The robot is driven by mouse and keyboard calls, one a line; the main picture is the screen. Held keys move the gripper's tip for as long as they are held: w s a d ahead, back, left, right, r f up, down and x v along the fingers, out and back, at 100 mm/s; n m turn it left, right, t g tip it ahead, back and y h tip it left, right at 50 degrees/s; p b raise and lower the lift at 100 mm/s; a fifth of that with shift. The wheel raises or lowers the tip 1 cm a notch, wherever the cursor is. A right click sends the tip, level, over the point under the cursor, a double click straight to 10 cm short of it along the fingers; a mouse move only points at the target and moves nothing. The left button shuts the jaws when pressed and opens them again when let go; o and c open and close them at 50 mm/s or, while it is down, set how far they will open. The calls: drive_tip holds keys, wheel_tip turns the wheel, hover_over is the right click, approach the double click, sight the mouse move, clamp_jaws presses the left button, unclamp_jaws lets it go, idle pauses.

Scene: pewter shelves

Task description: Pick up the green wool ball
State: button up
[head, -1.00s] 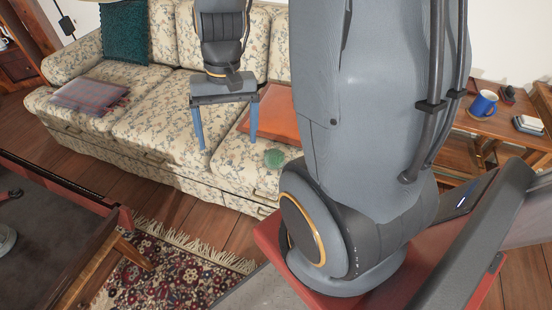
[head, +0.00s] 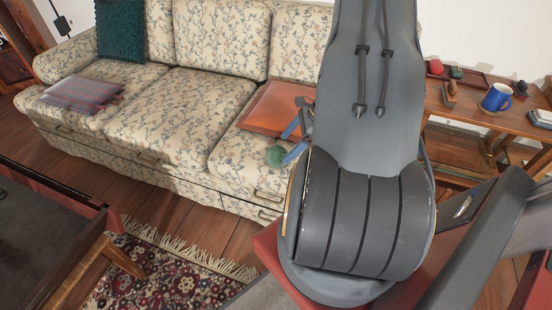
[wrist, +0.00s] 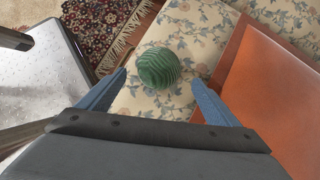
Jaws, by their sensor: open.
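The green wool ball (head: 275,155) rests on the front of the floral sofa's (head: 200,100) right seat, beside an orange-brown flat item. The height of the fingers above the seat is hard to tell.
The orange-brown flat item (head: 272,112) lies right of the ball. A folded plaid cloth (head: 82,93) and a teal pillow (head: 121,30) are at the sofa's left. A wooden side table (head: 470,100) with a blue mug (head: 496,97) stands right. A patterned rug (head: 170,280) covers the floor.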

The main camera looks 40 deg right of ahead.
sight(277, 155)
drive_tip(key=x, duration=0.7)
drive_tip(key=shift+a+r, duration=0.2)
drive_tip(key=shift+a, duration=0.05)
drive_tip(key=c, duration=1.2)
drive_tip(key=shift+o, duration=0.2)
drive_tip(key=shift+r, duration=0.1)
